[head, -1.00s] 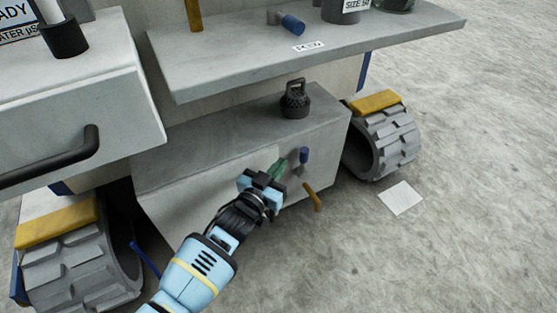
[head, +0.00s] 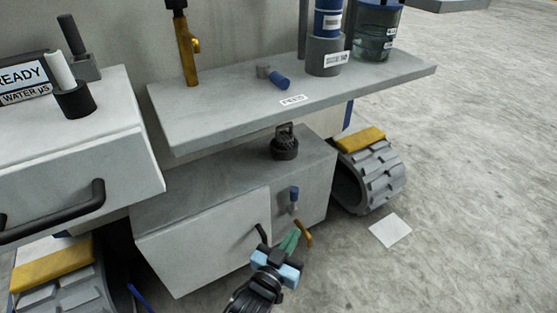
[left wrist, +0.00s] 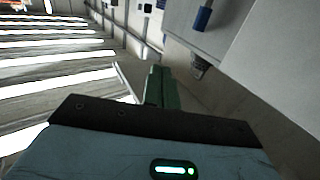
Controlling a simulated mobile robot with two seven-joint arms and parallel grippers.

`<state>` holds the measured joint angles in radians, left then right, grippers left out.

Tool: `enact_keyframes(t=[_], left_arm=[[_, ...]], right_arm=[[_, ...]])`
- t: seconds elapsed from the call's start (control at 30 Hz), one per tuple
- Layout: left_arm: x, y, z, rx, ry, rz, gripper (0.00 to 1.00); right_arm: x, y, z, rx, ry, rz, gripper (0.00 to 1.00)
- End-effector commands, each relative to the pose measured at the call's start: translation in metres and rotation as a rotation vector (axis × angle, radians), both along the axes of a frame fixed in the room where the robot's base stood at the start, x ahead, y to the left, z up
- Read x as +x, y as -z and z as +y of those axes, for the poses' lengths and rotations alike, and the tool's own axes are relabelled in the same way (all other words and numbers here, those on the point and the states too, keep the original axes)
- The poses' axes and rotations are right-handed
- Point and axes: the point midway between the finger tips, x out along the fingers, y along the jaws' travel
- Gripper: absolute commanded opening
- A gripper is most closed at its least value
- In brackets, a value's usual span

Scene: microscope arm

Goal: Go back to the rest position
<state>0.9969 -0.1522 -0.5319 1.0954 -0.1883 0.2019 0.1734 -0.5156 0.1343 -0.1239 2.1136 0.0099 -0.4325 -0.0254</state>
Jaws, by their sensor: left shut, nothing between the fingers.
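My left gripper (head: 291,239) is low in the head view, in front of the lower grey cabinet (head: 200,245). Its green fingers are shut with nothing between them. The fingertips appear close to a brass-coloured lever (head: 304,233) and a dark handle (head: 261,234) on the cabinet front; I cannot tell whether they touch. In the left wrist view the green fingers (left wrist: 161,85) show together at the centre. A blue-handled fitting (head: 294,197) is on the cabinet above the gripper, and a blue handle also shows in the left wrist view (left wrist: 203,19). My right gripper is not in view.
A grey shelf (head: 220,110) juts out above the cabinet, carrying a blue-capped fitting (head: 279,82), a grey cup (head: 325,58) and a clear container (head: 376,35). A black strainer-like part (head: 285,146) stands on the cabinet top. Open floor (head: 470,200) lies to the right.

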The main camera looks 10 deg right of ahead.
Motion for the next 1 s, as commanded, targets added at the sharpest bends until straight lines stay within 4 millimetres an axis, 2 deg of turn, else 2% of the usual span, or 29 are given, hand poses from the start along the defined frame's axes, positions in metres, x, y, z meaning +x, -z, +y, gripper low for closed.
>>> enact_keyframes(t=[0.17,0.27,0.37,0.5,0.73,1.0], left_arm=[[-0.005,-0.002,0.003,0.001,-0.005,0.011,0.00],[-0.021,-0.007,0.012,0.005,-0.023,0.042,0.00],[-0.046,-0.014,0.029,0.012,-0.054,0.095,0.00],[-0.090,-0.023,0.056,0.022,-0.103,0.185,0.00],[-0.168,-0.035,0.102,0.052,-0.177,0.337,0.00],[-0.264,-0.061,0.155,0.103,-0.250,0.511,0.00]], right_arm=[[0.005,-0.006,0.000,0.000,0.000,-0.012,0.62],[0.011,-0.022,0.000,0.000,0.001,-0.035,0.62],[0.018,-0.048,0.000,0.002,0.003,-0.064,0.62],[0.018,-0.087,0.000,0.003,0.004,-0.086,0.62],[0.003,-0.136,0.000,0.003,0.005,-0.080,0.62],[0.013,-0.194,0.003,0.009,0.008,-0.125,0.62]])
